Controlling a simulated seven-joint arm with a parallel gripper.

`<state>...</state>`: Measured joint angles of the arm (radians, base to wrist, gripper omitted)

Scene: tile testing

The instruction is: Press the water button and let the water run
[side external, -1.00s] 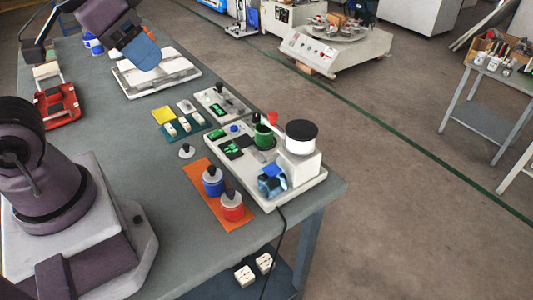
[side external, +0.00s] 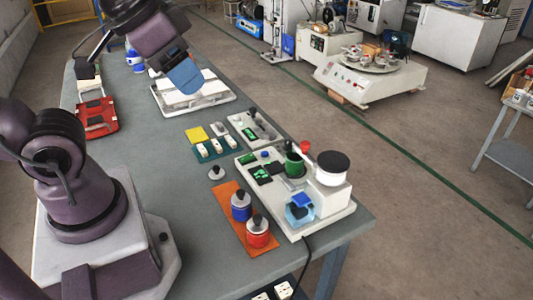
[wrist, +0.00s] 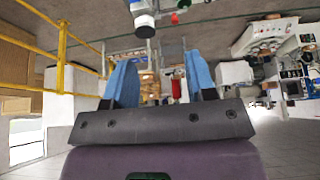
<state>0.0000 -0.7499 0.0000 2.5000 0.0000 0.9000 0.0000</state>
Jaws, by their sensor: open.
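A white machine (side external: 335,207) stands on the near right part of the grey bench. It carries a green cup (side external: 294,165), a black-topped cylinder (side external: 333,165), a small blue button (side external: 264,155) and a lit green display. I cannot read which control is the water button, and no running water shows. My gripper (side external: 185,78), with blue fingers, appears above or in front of a white tray (side external: 228,98) farther back, well away from the machine. In the wrist view my gripper (wrist: 162,78) is open, with nothing between its fingers.
An orange mat (side external: 232,212) holds a blue-banded bottle (side external: 241,208) and a red-banded bottle (side external: 258,235) left of the machine. A smaller white control box (side external: 255,130) and a yellow pad (side external: 196,134) lie behind it. A red device (side external: 98,118) sits at left.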

